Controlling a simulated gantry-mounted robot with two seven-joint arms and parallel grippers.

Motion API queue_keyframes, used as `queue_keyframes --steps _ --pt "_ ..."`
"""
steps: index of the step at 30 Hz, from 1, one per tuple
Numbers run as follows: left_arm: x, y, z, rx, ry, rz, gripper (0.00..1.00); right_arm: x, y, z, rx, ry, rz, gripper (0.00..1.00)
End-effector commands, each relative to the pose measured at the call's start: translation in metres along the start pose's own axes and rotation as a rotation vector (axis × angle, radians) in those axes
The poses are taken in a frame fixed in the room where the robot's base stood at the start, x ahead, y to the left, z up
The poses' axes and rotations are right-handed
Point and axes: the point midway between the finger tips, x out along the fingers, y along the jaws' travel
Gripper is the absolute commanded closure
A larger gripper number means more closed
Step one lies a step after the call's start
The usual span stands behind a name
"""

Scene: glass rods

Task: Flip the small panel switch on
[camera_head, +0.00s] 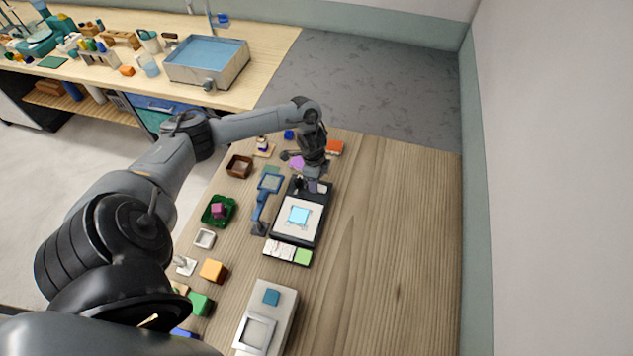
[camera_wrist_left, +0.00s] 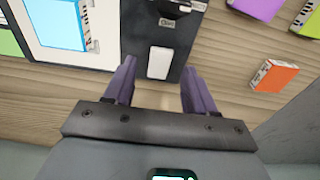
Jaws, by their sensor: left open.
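The small panel switch (camera_wrist_left: 158,62) looks like a white upright rectangle on a dark panel (camera_wrist_left: 179,50) in the left wrist view. A black round knob with a small label sits just beyond it. In the head view the switch (camera_head: 322,188) is a small pale patch at the far end of the black device. My left gripper (camera_wrist_left: 158,66) is open, with its two purple-grey fingers on either side of the switch in the picture. I cannot tell its height above the panel. In the head view the gripper (camera_head: 313,182) hangs over the device's far end. My right gripper is not in view.
The device's white plate (camera_head: 283,226) bears a cyan square (camera_head: 299,215). A blue stand (camera_head: 260,210) stands close on the left. An orange block (camera_wrist_left: 274,75) and a purple block (camera_wrist_left: 258,8) lie near the gripper. The table's right side is clear.

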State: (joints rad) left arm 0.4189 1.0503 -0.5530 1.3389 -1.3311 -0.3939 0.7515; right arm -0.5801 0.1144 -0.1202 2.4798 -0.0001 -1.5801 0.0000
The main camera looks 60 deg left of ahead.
Motion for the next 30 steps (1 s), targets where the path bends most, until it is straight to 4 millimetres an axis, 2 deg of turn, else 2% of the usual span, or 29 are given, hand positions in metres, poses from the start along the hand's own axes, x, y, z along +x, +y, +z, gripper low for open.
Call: queue_keyframes --steps 6,13,19,30 --pt "-0.04 -0.001 0.0 0.001 -0.001 -0.004 0.45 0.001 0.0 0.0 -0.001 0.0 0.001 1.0" --pt "-0.075 -0.001 -0.001 0.001 0.0 -0.004 0.45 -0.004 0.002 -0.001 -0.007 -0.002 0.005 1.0" --pt "-0.086 0.0 0.0 0.0 0.0 -0.001 0.45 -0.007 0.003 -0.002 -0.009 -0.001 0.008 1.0" --pt "-0.086 0.0 0.0 -0.001 -0.001 0.0 0.45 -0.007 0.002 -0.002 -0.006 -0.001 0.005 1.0"
